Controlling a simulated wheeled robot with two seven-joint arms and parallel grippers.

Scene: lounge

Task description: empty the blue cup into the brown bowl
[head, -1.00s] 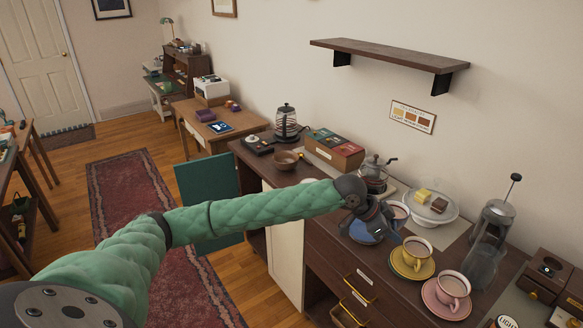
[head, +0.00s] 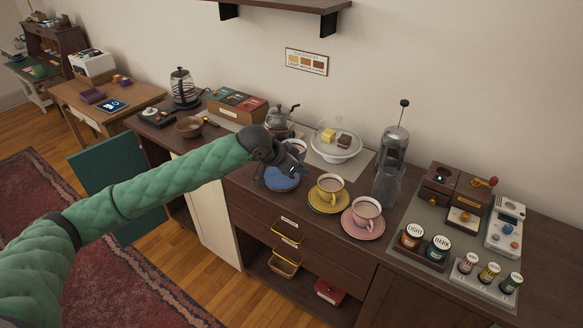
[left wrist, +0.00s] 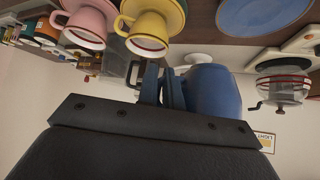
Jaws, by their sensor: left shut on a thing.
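The blue cup (left wrist: 212,90) is held between the fingers of my left gripper (left wrist: 163,85) in the left wrist view. In the head view my left gripper (head: 276,170) is above the blue saucer (head: 284,184) and hides most of the cup; only the cup's rim and inside (head: 296,146) show behind it. The blue saucer in the left wrist view (left wrist: 262,12) is bare, with the cup apart from it. The brown bowl (head: 189,126) stands farther left on the counter, looking empty. My right gripper is not in view.
A yellow cup (head: 330,184) and a pink cup (head: 367,208) stand on saucers to the right. A box of packets (head: 237,104) is behind the bowl.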

